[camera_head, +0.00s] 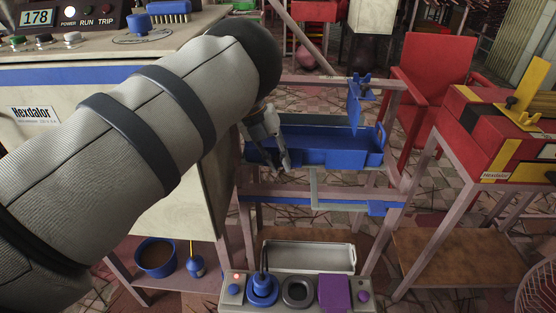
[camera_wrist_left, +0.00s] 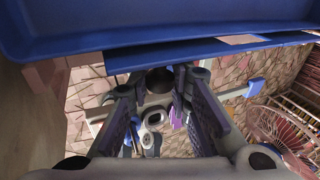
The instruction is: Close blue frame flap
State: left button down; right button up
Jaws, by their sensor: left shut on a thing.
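A blue tray-like piece (camera_head: 335,148) sits in the pinkish frame in the head view. Its blue underside and edge (camera_wrist_left: 160,25) fill the top of the left wrist view. A blue strip (camera_wrist_left: 200,50), which looks like the flap, lies just below that edge. My left gripper (camera_head: 284,158) is at the tray's left end, pointing down. In the left wrist view its fingers (camera_wrist_left: 155,82) stand on either side of a dark round piece (camera_wrist_left: 160,80) at the strip's lower edge. The exact contact is hard to see. My right gripper is not in view.
A control panel (camera_head: 295,291) and white tray (camera_head: 308,257) are below. The cream machine (camera_head: 60,130) is close on the left.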

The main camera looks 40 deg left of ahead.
pick_arm(q)
jog(key=c, duration=1.5)
grip_release()
jog(key=shift+f, duration=0.1)
notch_tip(320, 180, up, 10)
jog(key=shift+r, duration=0.1)
